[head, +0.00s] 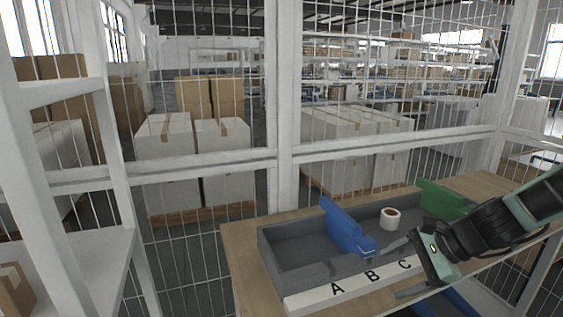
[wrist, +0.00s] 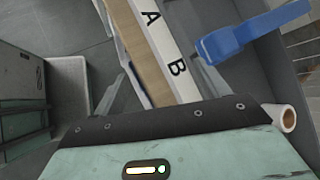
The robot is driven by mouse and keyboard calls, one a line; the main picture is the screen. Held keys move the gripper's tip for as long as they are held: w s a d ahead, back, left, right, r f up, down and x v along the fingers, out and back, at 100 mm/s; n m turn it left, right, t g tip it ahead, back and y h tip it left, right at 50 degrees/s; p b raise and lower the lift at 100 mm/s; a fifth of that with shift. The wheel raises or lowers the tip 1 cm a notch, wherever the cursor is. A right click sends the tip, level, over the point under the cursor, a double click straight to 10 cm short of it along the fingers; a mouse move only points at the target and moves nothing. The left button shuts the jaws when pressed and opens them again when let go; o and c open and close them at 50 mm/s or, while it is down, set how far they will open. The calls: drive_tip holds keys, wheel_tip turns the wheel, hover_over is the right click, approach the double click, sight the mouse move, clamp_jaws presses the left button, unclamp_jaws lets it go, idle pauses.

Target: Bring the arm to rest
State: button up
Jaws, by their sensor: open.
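My gripper (head: 398,268) is at the right of the head view, over the front edge of the table. Its two fingers are spread apart with nothing between them. In the wrist view the gripper (wrist: 165,88) shows its fingers on both sides of the white label strip (wrist: 158,40), with letters A and B readable. My arm reaches in from the right of the head view, bent and tilted down toward the table.
A grey compartment tray (head: 290,262) lies on the wooden table (head: 236,250). A blue divider (head: 343,228) and a green one (head: 446,200) stand in it, with a white tape roll (head: 390,219) between them. A mesh fence (head: 284,120) stands behind.

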drive_tip(key=s+a+r+n+g+h, duration=0.2)
drive_tip(key=s+a+n+g+h, duration=0.2)
drive_tip(key=s+a+n, duration=0.8)
drive_tip(key=s+d+r+n+h, duration=0.1)
drive_tip(key=s+r+n+h, duration=0.2)
drive_tip(key=s+n, duration=0.8)
wheel_tip(320, 180, up, 2)
drive_tip(key=shift+s+d+r+t+h, duration=0.2)
drive_tip(key=shift+s+d+t+h, duration=0.1)
drive_tip(key=shift+s, duration=0.8)
